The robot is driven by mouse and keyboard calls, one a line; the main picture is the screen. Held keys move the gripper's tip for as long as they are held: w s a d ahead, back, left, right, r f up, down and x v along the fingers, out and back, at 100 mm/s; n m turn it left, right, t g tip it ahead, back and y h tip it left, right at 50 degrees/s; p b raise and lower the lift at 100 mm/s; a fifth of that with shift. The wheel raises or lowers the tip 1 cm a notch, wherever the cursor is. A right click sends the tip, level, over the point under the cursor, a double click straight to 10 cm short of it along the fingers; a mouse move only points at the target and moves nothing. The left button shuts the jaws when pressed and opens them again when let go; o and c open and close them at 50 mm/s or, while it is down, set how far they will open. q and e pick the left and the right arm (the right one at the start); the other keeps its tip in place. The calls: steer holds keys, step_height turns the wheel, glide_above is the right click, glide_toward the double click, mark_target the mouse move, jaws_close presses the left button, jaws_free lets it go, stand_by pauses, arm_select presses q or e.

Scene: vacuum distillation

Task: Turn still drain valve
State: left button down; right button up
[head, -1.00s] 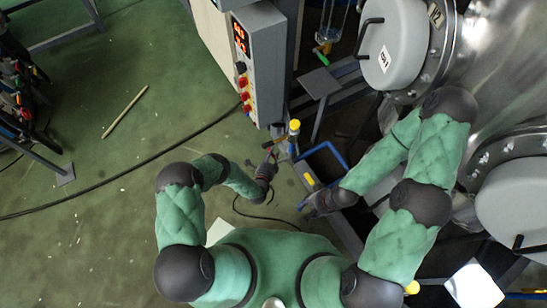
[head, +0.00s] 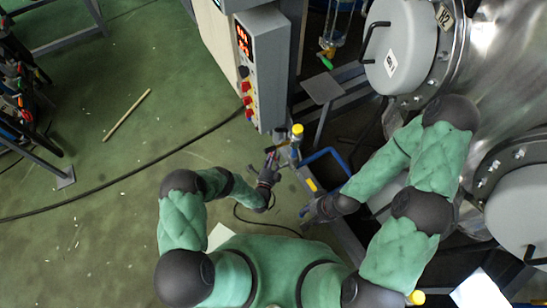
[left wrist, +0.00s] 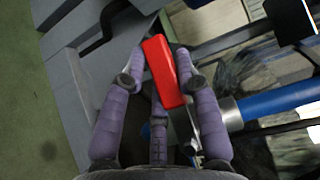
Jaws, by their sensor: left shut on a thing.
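The drain valve's red handle (left wrist: 163,70) lies between the fingers of my left gripper (left wrist: 158,78) in the left wrist view. The gripper is shut on this handle. In the head view my left gripper (head: 270,162) is at the pipework below the grey control box, left of a yellow-capped fitting (head: 297,130). My fingers hide most of the handle there, and the valve body is hard to make out. My right gripper (head: 310,209) is lower and to the right, beside the grey frame. Its fingers are too small and dark to judge.
The grey control box (head: 262,75) with red buttons stands just above the left gripper. A blue tube (head: 325,154) and grey frame bars lie to the right. Large steel vessels with grey covers (head: 397,55) fill the upper right. Green floor at left is mostly clear, with a black cable (head: 125,177).

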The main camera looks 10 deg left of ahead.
arm_select(q)
steer(key=shift+d, duration=0.1)
steer(key=c, duration=0.9)
jaws_free()
steer(key=s, duration=0.4)
steer(key=s+a, duration=0.1)
steer(key=s, duration=0.3)
steer(key=s+a, duration=0.1)
steer(key=s, duration=0.3)
steer(key=shift+w, duration=0.1)
